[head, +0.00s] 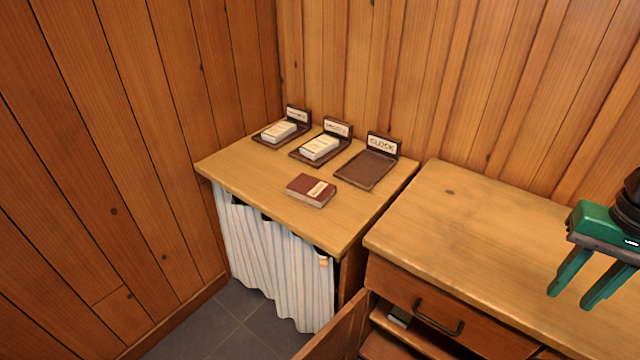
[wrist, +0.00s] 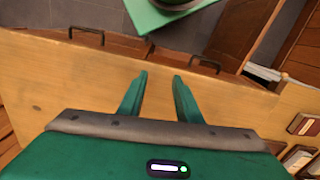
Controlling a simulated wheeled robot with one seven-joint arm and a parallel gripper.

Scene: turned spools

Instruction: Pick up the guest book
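A small dark red book (head: 311,190) with a cream label lies flat near the front of the left wooden table; its lettering is too small to read, so I cannot confirm it is the guest book. Two cream books (head: 279,131) (head: 320,147) lie on brown labelled stands behind it. A third stand (head: 368,168), whose label seems to read "CLOCK", is empty. My green gripper (head: 572,298) is open and empty above the right cabinet, well to the right of the red book. Its spread fingers (wrist: 159,76) show in the wrist view with nothing between them.
The left table (head: 235,165) has a striped curtain (head: 275,265) below. The right cabinet (head: 460,225) has a bare top, close beside the table. A door (head: 335,328) stands open below its front, with a small grey item (head: 400,316) inside. Plank walls close the back and left.

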